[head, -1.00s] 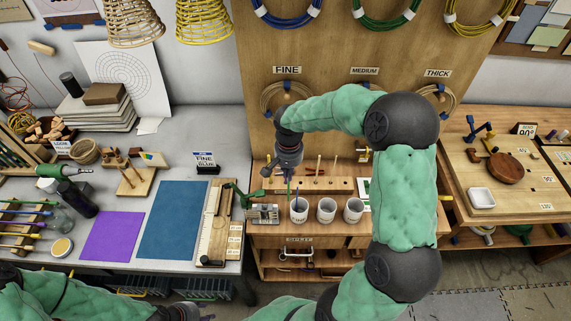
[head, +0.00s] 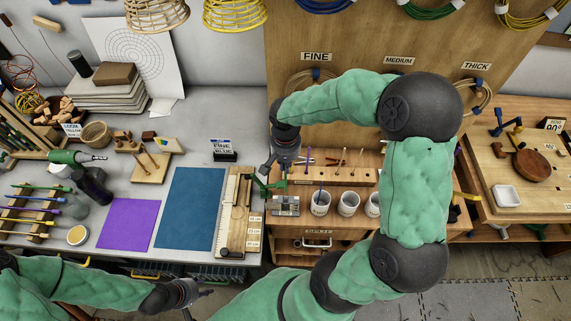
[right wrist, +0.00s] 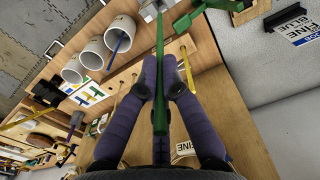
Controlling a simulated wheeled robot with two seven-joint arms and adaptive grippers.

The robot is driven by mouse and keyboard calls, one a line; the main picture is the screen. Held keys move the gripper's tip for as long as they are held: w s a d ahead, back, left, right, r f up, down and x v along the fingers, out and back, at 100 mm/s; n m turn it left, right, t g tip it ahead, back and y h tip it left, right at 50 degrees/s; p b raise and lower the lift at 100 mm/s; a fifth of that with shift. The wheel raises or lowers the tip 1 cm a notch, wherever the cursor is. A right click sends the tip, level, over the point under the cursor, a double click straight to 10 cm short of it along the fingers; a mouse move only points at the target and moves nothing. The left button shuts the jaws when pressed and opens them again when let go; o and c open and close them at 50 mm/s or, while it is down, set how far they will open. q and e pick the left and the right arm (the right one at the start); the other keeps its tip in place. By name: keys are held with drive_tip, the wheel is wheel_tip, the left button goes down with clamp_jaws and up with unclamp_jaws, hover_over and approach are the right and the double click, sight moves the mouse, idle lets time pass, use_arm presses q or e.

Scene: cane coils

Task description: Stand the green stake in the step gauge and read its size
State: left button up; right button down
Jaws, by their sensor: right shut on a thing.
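The green stake (right wrist: 160,65) is held upright-looking between the fingers of my right gripper (right wrist: 160,88), which is shut on it in the right wrist view. In the head view my right gripper (head: 280,165) is above the grey metal stepped block (head: 286,207), which looks like the step gauge. The block shows partly at the top of the right wrist view (right wrist: 149,9). The stake's far end points at the block; I cannot tell whether it touches. My left gripper (head: 200,293) is low at the front left, away from the block; its fingers are too small to read.
White cups (head: 320,203) stand just right of the block, the nearest with a blue stake in it. A green fixture (head: 262,186) stands beside the block on the left. A wooden rack (head: 335,175) with several thin stakes lies behind.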

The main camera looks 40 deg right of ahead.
sight(286, 178)
drive_tip(key=shift+f+b, duration=2.9)
drive_tip(key=shift+f, duration=0.3)
drive_tip(key=shift+f, duration=0.15)
drive_tip(key=shift+f+b, duration=0.3)
drive_tip(key=shift+b, duration=0.2)
drive_tip(key=shift+f+b, duration=2.2)
drive_tip(key=shift+f, duration=0.5)
drive_tip(key=c, duration=1.3)
unclamp_jaws()
drive_tip(key=shift+c, duration=0.2)
drive_tip(key=shift+r, duration=0.1)
drive_tip(key=shift+r, duration=0.1)
wheel_tip(286, 178, up, 12)
